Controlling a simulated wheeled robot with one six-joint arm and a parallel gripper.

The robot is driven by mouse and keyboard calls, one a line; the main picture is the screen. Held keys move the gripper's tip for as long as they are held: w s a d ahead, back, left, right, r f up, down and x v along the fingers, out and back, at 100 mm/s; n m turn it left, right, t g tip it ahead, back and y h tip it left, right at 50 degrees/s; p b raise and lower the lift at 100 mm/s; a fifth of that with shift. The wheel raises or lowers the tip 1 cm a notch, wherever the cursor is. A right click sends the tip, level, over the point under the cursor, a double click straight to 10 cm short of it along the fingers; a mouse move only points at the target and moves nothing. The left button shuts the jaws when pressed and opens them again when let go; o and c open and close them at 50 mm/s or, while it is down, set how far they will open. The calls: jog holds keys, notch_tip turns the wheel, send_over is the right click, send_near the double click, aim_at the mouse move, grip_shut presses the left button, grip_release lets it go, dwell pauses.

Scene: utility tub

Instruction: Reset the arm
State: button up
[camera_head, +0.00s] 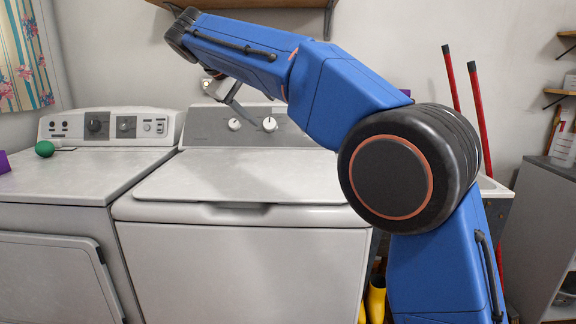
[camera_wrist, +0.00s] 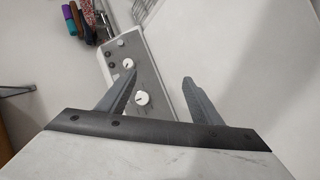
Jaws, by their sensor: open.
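My gripper (camera_head: 232,95) is at the end of my raised blue arm, above the back of the right-hand washer (camera_head: 240,180) and in front of its control panel (camera_head: 290,127). In the wrist view my gripper (camera_wrist: 157,95) has its two fingers well apart with nothing between them. Past the left finger the wrist view shows a control panel with two white knobs (camera_wrist: 142,98). My gripper touches nothing that I can see.
A second white machine (camera_head: 80,175) stands at the left, with a green ball (camera_head: 44,149) on top. A wall shelf (camera_head: 255,3) hangs above my arm. Red-handled tools (camera_head: 480,115) and a grey cabinet (camera_head: 545,220) are at the right. Both machine tops are mostly clear.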

jog(key=s+d+f+m+g+y, duration=0.1)
jog(key=s+d+f, duration=0.3)
jog(key=d, duration=0.5)
jog(key=s+d+f+m+g+y, duration=0.1)
jog(key=s+d+f, duration=0.3)
jog(key=d, duration=0.5)
jog(key=s+d+f+m+y, duration=0.1)
jog(key=s+d+f, duration=0.1)
jog(key=s+d, duration=0.55)
jog(key=s+d+f+m+y, duration=0.1)
jog(key=s+d+f, duration=0.3)
jog(key=s+f, duration=0.4)
jog(key=s+d+f+m+y, duration=0.1)
jog(key=s+d+f+m, duration=0.2)
jog(key=s+f, duration=0.6)
jog(key=s+d+f+m+y, duration=0.1)
jog(key=s+d+f, duration=0.3)
jog(key=s+f, duration=0.5)
jog(key=shift+d+m+g, duration=0.3)
jog(key=shift+m+g, duration=0.1)
